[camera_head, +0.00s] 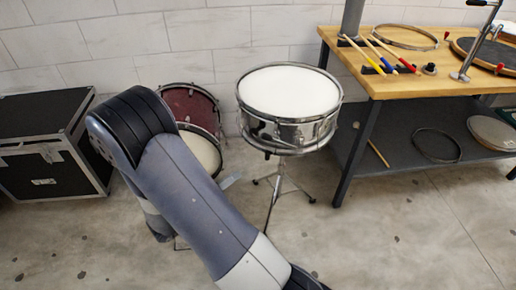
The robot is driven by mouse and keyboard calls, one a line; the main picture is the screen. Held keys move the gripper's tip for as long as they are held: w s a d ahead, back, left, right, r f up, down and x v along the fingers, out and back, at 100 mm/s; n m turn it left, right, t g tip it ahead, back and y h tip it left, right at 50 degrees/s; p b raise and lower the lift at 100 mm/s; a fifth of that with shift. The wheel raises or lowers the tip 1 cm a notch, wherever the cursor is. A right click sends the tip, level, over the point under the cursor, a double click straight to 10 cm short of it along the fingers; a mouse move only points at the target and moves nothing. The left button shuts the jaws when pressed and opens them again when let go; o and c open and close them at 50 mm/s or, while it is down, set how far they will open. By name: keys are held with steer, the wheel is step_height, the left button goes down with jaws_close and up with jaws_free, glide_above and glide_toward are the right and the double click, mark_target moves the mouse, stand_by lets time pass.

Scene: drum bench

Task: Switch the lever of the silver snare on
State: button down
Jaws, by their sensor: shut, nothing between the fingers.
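The silver snare (318,132) stands upright on a tripod stand (276,190) in the middle of the view, left of the workbench. It has a white top head and a shiny metal shell with lugs. Its lever is too small to make out, so I cannot tell its position. My arm crosses the front left of the view, with its elbow raised and its far links folded down behind it. My gripper is hidden behind my arm. A small pale grey piece shows between the arm and the stand, and I cannot tell what it is.
A dark red drum (192,104) and a second pale-headed drum (203,152) stand behind my arm. A black case (50,155) stands at the left. The floor at front right is clear.

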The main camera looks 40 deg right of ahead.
steer(key=w+d+r+b, duration=0.1)
steer(key=w+d, duration=0.2)
steer(key=d, duration=0.9)
steer(key=shift+d+r+b, duration=0.3)
steer(key=shift+d+r, duration=0.05)
steer(key=shift+r, duration=0.05)
steer(key=shift+r, duration=0.1)
steer(key=s+d+r+m+y+p, duration=0.1)
steer(key=d+r+m+y+p, duration=0.1)
steer(key=p, duration=0.4)
steer(key=s+d+r+m+t+y+p, duration=0.1)
steer(key=s+d+r+y+p, duration=0.1)
steer(key=r+p, duration=0.4)
steer(key=d+r+y, duration=0.1)
steer(key=y, duration=0.1)
steer(key=shift+s+d+m+y+p, duration=0.3)
steer(key=shift+d+m, duration=0.1)
